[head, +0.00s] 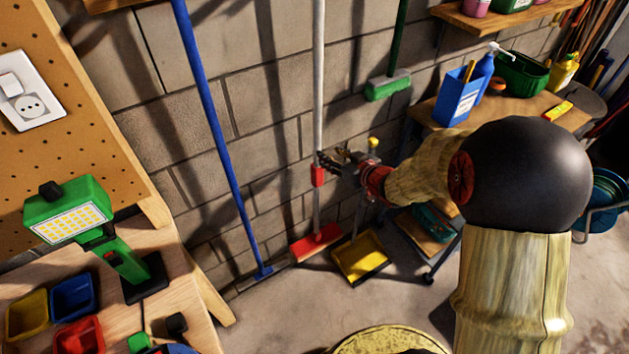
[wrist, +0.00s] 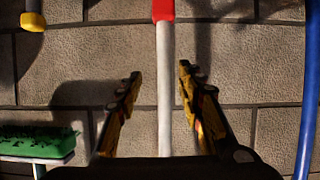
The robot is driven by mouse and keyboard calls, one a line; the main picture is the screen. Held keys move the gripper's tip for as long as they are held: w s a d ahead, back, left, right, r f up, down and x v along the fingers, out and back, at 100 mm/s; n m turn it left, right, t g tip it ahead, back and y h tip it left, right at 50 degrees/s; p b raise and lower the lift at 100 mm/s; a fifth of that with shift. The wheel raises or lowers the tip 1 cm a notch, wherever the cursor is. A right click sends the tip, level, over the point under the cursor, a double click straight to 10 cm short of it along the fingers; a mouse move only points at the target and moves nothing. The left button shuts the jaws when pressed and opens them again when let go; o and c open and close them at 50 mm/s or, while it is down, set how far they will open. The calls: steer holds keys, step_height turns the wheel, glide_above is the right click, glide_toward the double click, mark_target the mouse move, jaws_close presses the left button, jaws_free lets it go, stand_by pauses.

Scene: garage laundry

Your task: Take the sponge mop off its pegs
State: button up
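The likely sponge mop has a pale grey pole (head: 318,80), a red collar (head: 318,176) and a wide red head (head: 315,243) low against the block wall. My gripper (head: 326,160) is at the pole just above the red collar. In the wrist view, which looks upside down, my gripper (wrist: 160,75) is open. Its two fingers stand either side of the grey pole (wrist: 166,95), with a gap on both sides. The red collar (wrist: 163,10) shows at the top edge. I cannot make out the pegs in either view.
A blue pole (head: 215,125) hangs to the left and a green-and-grey brush (head: 388,86) to the right. A yellow dustpan (head: 362,255) stands below my gripper. A workbench (head: 180,275) with a green lamp (head: 68,210) is at left. A loaded side table (head: 430,117) is at right.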

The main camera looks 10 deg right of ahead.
mark_target(319, 148)
steer(key=b+x, duration=0.1)
steer(key=x, duration=0.1)
steer(key=shift+w+a, duration=0.25)
steer(key=shift+w, duration=0.15)
steer(key=b+x, duration=0.1)
steer(key=x, duration=0.1)
steer(key=b+x, duration=0.1)
steer(key=x, duration=0.1)
steer(key=shift+a+b, duration=0.2)
steer(key=shift+b, duration=0.15)
steer(key=shift+w+a+f, duration=0.1)
steer(key=shift+w+a, duration=0.05)
steer(key=shift+w, duration=0.3)
steer(key=shift+c, duration=0.9)
steer(key=c, duration=0.8)
jaws_close()
